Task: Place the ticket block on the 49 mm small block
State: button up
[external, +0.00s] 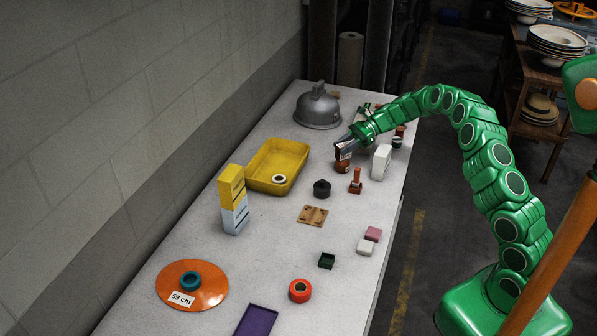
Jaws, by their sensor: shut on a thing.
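My gripper (346,146) reaches in from the right over the far half of the table. It is shut on a small reddish-brown thing with a pale patch (343,159), which may be the ticket block; no writing on it is readable. I cannot tell whether it touches the table. Small blocks stand nearer on the right side of the table: a pink one (373,233), a white one (364,247) and a dark green one (326,261). No 49 mm mark shows, so I cannot tell which is the 49 mm small block.
A yellow tray (251,164) is left of my gripper, a white box (381,162) and orange stamp-like thing (356,181) right. A grey dome (318,108) stands behind. Nearer are a yellow-and-blue stack (233,201), wooden board (313,215), orange disc (207,298) and red ring (300,297).

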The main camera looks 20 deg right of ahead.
jog(key=shift+f, duration=0.1)
jog(key=o, duration=1)
jog(key=shift+o, duration=0.2)
jog(key=shift+d+r, duration=0.2)
jog(key=v, duration=1.2)
jog(key=s+a+r+n+g+h, duration=0.1)
jog(key=s+a+r+n+h, duration=0.15)
jog(key=s+r, duration=0.4)
jog(key=s+a+r+n+g+h, duration=0.1)
jog(key=s+a+r+n, duration=0.25)
jog(key=s, duration=0.55)
jog(key=s+a+r+n+g+h, duration=0.1)
jog(key=s+a+r+n, duration=0.3)
jog(key=s, duration=0.4)
jog(key=s+d+f+n+h, duration=0.1)
jog(key=s+d+n+h, duration=0.1)
jog(key=s, duration=0.9)
jog(key=s+d+f+n+h, duration=0.1)
jog(key=s+d+n+h, duration=0.2)
jog(key=s+d, duration=0.3)
jog(key=s+d+f+n+t+h, duration=0.1)
jog(key=s+d+f+n+h, duration=0.1)
jog(key=s, duration=1.4)
jog(key=d+n+h, duration=0.1)
jog(key=d+h, duration=0.1)
jog(key=d, duration=0.1)
